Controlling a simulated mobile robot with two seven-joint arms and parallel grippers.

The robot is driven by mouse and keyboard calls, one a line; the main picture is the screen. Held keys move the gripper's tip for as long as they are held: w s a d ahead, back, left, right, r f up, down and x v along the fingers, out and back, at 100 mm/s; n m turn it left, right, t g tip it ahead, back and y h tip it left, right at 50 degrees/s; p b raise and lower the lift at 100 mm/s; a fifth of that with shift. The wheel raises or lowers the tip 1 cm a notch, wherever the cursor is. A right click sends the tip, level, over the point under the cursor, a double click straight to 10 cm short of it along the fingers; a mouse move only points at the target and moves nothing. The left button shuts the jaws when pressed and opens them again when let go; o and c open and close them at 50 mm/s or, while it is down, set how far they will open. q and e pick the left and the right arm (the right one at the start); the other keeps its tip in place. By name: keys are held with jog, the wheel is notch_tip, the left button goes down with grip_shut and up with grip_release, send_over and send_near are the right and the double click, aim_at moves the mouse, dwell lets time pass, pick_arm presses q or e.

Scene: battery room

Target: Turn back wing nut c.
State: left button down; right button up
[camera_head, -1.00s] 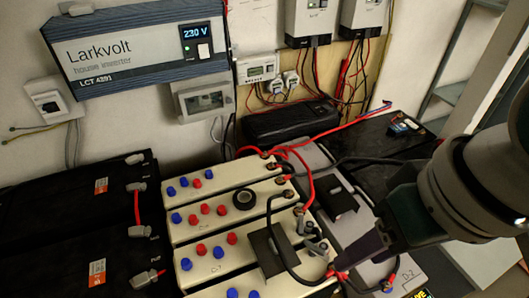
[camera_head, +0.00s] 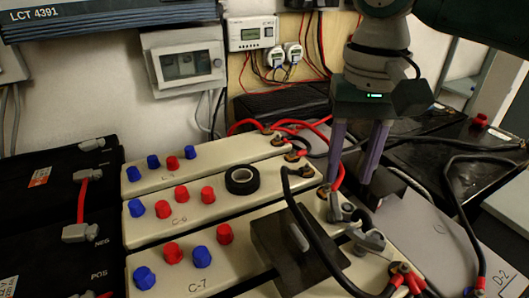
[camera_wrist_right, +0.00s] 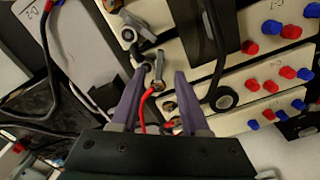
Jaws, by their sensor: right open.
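My right gripper (camera_head: 352,190) points down, open, with its two purple fingers above the terminal end of the cream batteries. Grey metal terminal hardware (camera_head: 338,208) lies just below the fingertips. A second grey lever-like piece (camera_head: 368,240) sits nearer the front. No letter is readable on them, so I cannot tell which is wing nut c. In the right wrist view, the open gripper (camera_wrist_right: 160,76) has a red cable lug (camera_wrist_right: 157,86) between its fingertips in the picture. Contact cannot be told. My left gripper is not in view.
Cream batteries (camera_head: 185,258) carry red and blue caps and a black tape roll (camera_head: 242,180). A dark block (camera_head: 285,245) and a thick black cable (camera_head: 318,225) lie close left of the gripper. Black batteries (camera_head: 45,190) stand left. A grey battery (camera_head: 440,235) is right.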

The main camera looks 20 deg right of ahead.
aim_at(339, 213)
notch_tip(339, 213, down, 8)
jog(key=shift+f+b, duration=0.15)
jog(key=shift+b, duration=0.95)
jog(key=shift+c, duration=0.2)
grip_shut()
